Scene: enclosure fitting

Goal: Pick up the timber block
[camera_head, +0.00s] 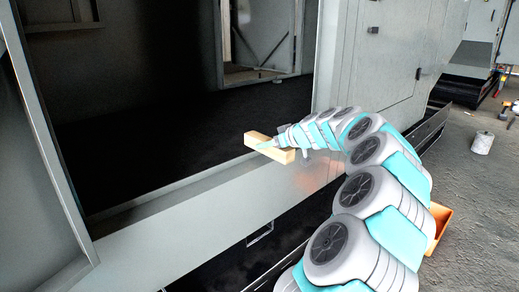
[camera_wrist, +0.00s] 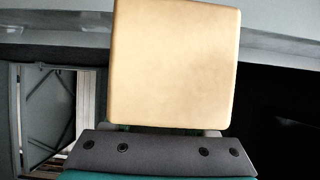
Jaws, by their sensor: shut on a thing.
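The timber block (camera_head: 268,147) is a pale, oblong wooden piece. In the head view my gripper (camera_head: 272,144) is shut on it, at the end of my arm, by the front sill of the large grey enclosure. In the wrist view the block (camera_wrist: 175,65) fills the upper middle, just beyond the dark gripper body. The fingers are mostly hidden behind the block there. Whether the block touches the sill or is clear of it I cannot tell.
The grey enclosure's sill (camera_head: 170,205) runs below the block, with a dark open interior (camera_head: 150,130) behind it. An orange bin (camera_head: 438,222) stands partly behind my arm. A white can (camera_head: 482,143) stands on the floor at right.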

